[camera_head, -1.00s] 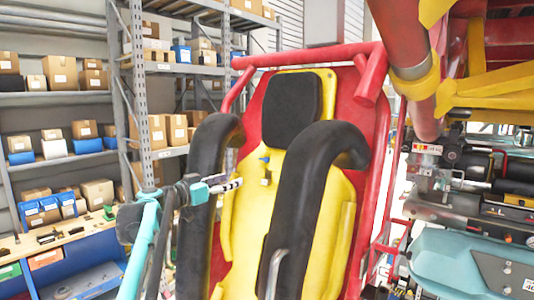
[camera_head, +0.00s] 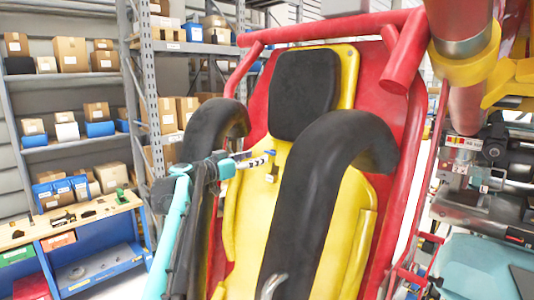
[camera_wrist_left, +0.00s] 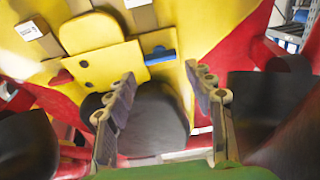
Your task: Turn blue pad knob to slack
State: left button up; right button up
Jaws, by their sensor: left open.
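The blue pad knob (camera_head: 273,152) is a small blue handle on the yellow seat back, just below the black headrest (camera_head: 303,92). In the left wrist view the blue knob (camera_wrist_left: 159,54) stands out from a yellow plate, ahead of the fingers and between their lines. My left gripper (camera_head: 264,161) reaches in from the left between the black restraint bars, its tips close to the knob in the head view. The open fingers of the left gripper (camera_wrist_left: 163,84) show empty in the wrist view, apart from the knob. My right gripper is not in view.
Thick black restraint bars stand left (camera_head: 215,130) and right (camera_head: 318,190) of the knob, leaving a narrow gap. A red tubular frame (camera_head: 340,28) surrounds the seat. Shelves with boxes (camera_head: 70,55) and a blue workbench (camera_head: 95,240) stand at left. Machinery (camera_head: 485,180) stands at right.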

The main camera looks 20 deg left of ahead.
aim_at(269, 153)
pick_arm(q)
jog(key=p+x, duration=0.1)
jog(key=x, duration=0.5)
jog(key=c, duration=0.8)
